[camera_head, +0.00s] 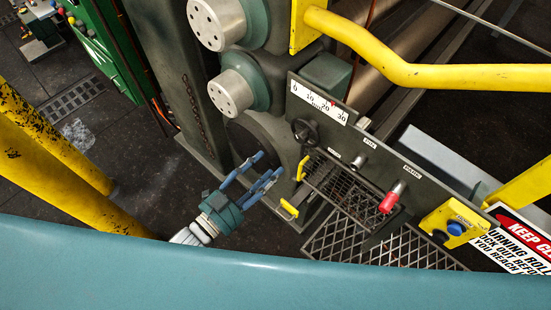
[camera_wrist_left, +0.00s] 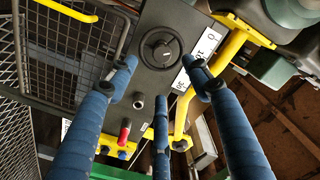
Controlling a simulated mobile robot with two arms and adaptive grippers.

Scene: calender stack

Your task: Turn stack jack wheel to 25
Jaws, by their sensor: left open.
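The black jack wheel (camera_head: 305,131) is a small handwheel on a dark grey panel, below the left part of a white scale (camera_head: 318,103) marked 0, 10, 20 and 30. A small red mark shows on the scale near 20; its exact reading is too small to tell. In the left wrist view the wheel (camera_wrist_left: 161,48) lies ahead, beyond the blue fingertips, and the scale (camera_wrist_left: 206,43) is beside it. My left gripper (camera_head: 267,166) is open and empty, to the lower left of the wheel and apart from it. My right gripper is not in view.
A mesh platform (camera_head: 340,188) with yellow handles lies below the wheel. A red-handled lever (camera_head: 392,197) and a yellow box with a blue button (camera_head: 456,227) are to the right. A yellow rail (camera_head: 420,72) crosses above the panel. Dark floor lies left of the gripper.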

